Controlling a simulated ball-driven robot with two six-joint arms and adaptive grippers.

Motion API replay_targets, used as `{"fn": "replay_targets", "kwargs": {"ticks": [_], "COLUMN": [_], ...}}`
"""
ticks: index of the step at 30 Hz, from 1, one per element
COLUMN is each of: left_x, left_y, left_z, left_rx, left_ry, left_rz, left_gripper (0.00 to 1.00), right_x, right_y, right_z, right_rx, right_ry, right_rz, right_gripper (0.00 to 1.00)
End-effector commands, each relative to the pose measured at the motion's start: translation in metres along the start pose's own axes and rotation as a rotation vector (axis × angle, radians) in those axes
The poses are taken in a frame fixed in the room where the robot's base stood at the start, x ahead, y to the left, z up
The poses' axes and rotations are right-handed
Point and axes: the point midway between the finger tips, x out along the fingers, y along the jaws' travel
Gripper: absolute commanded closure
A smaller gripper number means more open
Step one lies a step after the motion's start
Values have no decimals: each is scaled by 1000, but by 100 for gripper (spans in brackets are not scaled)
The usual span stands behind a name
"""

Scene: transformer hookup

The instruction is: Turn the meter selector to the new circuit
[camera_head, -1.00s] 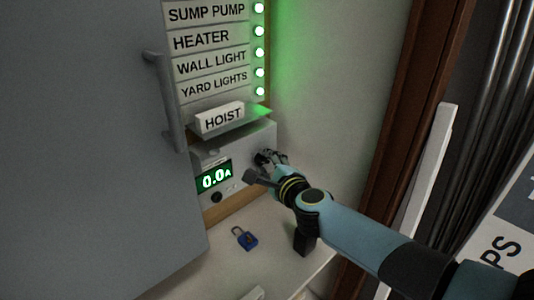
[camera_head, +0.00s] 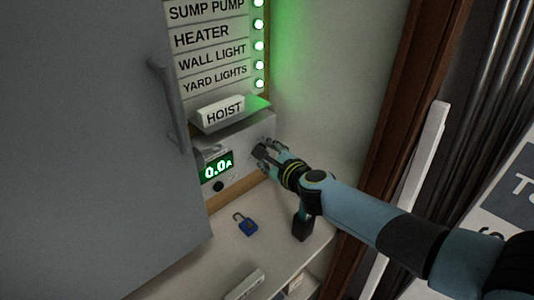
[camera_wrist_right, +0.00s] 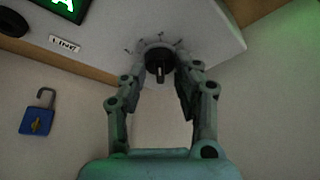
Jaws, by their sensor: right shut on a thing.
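The meter (camera_head: 238,150) is a light box under the circuit labels, with a green display (camera_head: 217,168) reading 0.0A. Its selector is a small dark round knob (camera_wrist_right: 158,62) with a pointer, ringed by small tick marks, seen in the right wrist view. My right gripper (camera_head: 262,153) is at the right part of the meter face. In the right wrist view its two fingers (camera_wrist_right: 160,70) are shut on the knob, one on each side. The gripper hides the knob in the head view. A HOIST label block (camera_head: 222,112) sits just above the meter. My left gripper is out of view.
A blue padlock (camera_head: 246,225) lies on the white shelf below the meter. A grey door (camera_head: 90,150) with a handle stands at left. Labels with several green lights are above. A brown door frame (camera_head: 400,120) is at right.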

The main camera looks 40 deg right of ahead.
Motion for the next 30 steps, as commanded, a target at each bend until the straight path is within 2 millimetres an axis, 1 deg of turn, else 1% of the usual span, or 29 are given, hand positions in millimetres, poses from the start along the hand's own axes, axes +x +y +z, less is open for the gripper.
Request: {"fn": "replay_targets", "kwargs": {"ticks": [1, 6, 14, 17, 20, 27, 30], "left_x": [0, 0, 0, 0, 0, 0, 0], "left_y": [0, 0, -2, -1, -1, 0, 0], "left_z": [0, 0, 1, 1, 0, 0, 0], "left_rx": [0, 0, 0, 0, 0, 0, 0], "left_ry": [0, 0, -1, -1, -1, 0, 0], "left_rz": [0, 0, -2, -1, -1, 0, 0], "left_gripper": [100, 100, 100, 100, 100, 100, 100], "right_x": [0, 0, -1, -8, -25, -79, -98], "right_y": [1, 1, 0, 1, 1, 2, 1], "right_z": [-1, -1, 0, -1, -2, -2, -1], "right_rx": [-1, -1, -1, 0, 0, -2, -1], "right_ry": [1, 1, 1, 1, 2, 2, 2], "right_rz": [2, 1, 0, 0, 1, 3, 2], "right_gripper": [68, 48, 48, 48, 48, 48, 48]}}
